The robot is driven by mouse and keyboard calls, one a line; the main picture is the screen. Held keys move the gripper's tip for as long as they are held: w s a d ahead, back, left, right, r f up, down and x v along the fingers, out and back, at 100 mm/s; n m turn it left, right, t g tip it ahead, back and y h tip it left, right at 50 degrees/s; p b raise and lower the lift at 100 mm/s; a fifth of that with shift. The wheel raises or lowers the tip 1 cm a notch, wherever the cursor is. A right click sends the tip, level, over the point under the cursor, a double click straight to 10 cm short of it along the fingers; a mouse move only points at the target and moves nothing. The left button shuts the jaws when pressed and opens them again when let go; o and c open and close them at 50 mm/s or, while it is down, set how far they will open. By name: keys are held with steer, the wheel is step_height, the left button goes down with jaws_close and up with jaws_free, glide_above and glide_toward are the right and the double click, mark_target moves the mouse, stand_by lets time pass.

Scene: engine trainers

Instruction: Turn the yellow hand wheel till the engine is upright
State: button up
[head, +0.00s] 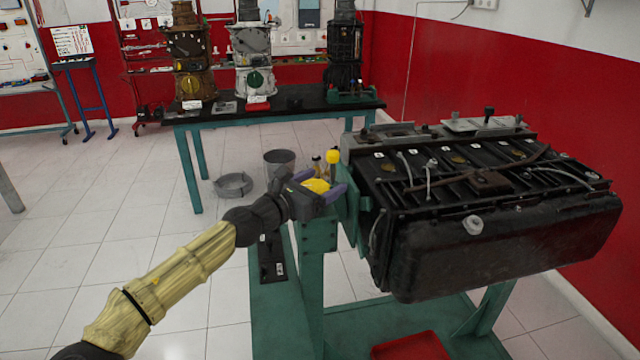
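The yellow hand wheel (316,186) is at the left end of the engine stand, partly hidden by my gripper. My gripper (320,184) is at the wheel, with its purple fingers on either side of the yellow part. Whether the fingers press on it does not show. The dark engine (500,235) hangs on the green stand (312,285) at the right. Its top, with pipes and small covers, faces up and partly towards me, so it looks tilted. The exact angle is hard to judge.
A yellow ball knob (333,156) stands just behind the wheel. A red tray (411,347) lies low on the stand. A bench (228,114) with several machines stands further back. The left floor is clear.

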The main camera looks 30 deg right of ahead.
steer(key=c, duration=0.8)
steer(key=shift+o, duration=0.2)
steer(key=shift+n+t, duration=0.3)
steer(key=shift+t, duration=0.1)
steer(key=shift+w+n+t+y+p, duration=0.1)
steer(key=shift+n+t+y+p, duration=0.2)
steer(key=shift+n+t+y, duration=0.55)
steer(key=shift+w+n+t+y+p, duration=0.1)
steer(key=shift+n+t+y+p, duration=0.35)
steer(key=shift+t, duration=0.7)
steer(key=n+t+y, duration=0.4)
steer(key=shift+w+a+f+t+y+b, duration=0.1)
steer(key=shift+w+a+t+y+b, duration=0.1)
steer(key=shift+t+y+b, duration=0.1)
steer(key=n+t+y, duration=0.1)
steer(key=n+y, duration=0.1)
steer(key=n+t+y+b, duration=0.1)
steer(key=y, duration=0.2)
steer(key=n+y+b, duration=0.1)
steer(key=n+y, duration=0.1)
steer(key=shift+w+a+n+t, duration=0.15)
steer(key=shift+a+n+t, duration=0.15)
steer(key=shift+a+t, duration=0.1)
steer(key=shift+a+n+y+b, duration=0.15)
steer(key=shift+n+y+b, duration=0.45)
steer(key=shift+y, duration=0.6)
steer(key=shift+a+n+y+b, duration=0.15)
steer(key=shift+n+y+b, duration=0.1)
steer(key=shift+n+y, duration=0.75)
steer(key=shift+y, duration=0.4)
